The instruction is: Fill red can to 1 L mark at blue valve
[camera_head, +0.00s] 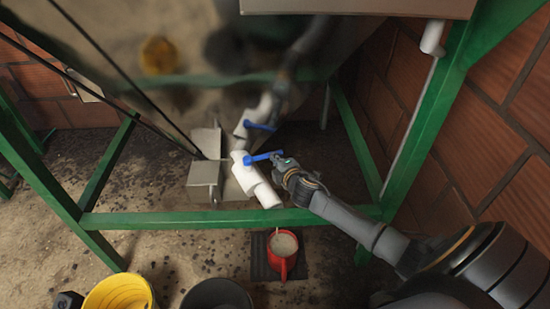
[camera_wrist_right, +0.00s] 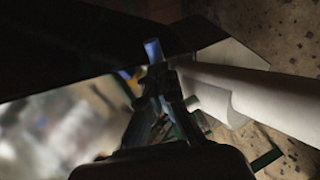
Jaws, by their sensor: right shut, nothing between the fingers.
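The blue valve handle (camera_head: 262,156) sits on a white pipe (camera_head: 262,192) and points to the right, toward my right gripper. My right gripper (camera_head: 281,165) is shut and empty, with its tips at the handle's free end. In the right wrist view the shut fingertips (camera_wrist_right: 158,72) are close to the blue handle (camera_wrist_right: 153,50); whether they touch is unclear. The red can (camera_head: 283,265) stands upright on a dark square plate (camera_head: 260,262) below the pipe's mouth. Its inside looks pale; I cannot read a mark or level. My left gripper is not in view.
A green frame bar (camera_head: 180,219) crosses between the pipe and the red can. A yellow bucket (camera_head: 120,294) and a dark bucket (camera_head: 217,294) stand at the front left. A reflective metal surface (camera_head: 190,70) is behind the pipe; a brick wall (camera_head: 505,130) is right.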

